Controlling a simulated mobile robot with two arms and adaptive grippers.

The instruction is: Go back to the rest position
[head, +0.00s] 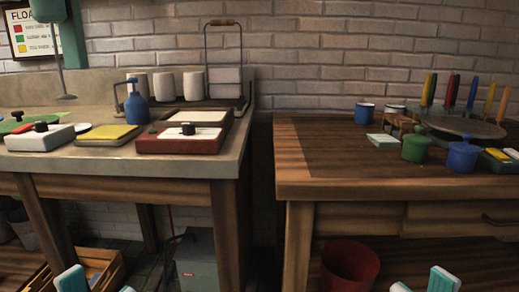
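My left gripper (98,284) shows only as pale blue-and-white fingertips at the bottom edge, at lower left. Its two tips stand apart with nothing seen between them. My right gripper (422,285) shows the same way at the bottom edge, at lower right. Its tips are also apart, and nothing shows between them. Both are low in the view, below the tabletops and apart from the things on them. The rest of both grippers and both arms are out of the picture.
A stone-topped counter (65,164) stands at left with a red-brown box (160,146) and a blue bottle (137,108). A wooden table (310,150) stands at right with green (414,148) and blue pots (462,157). A narrow gap separates them. A red bin (348,262) stands below.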

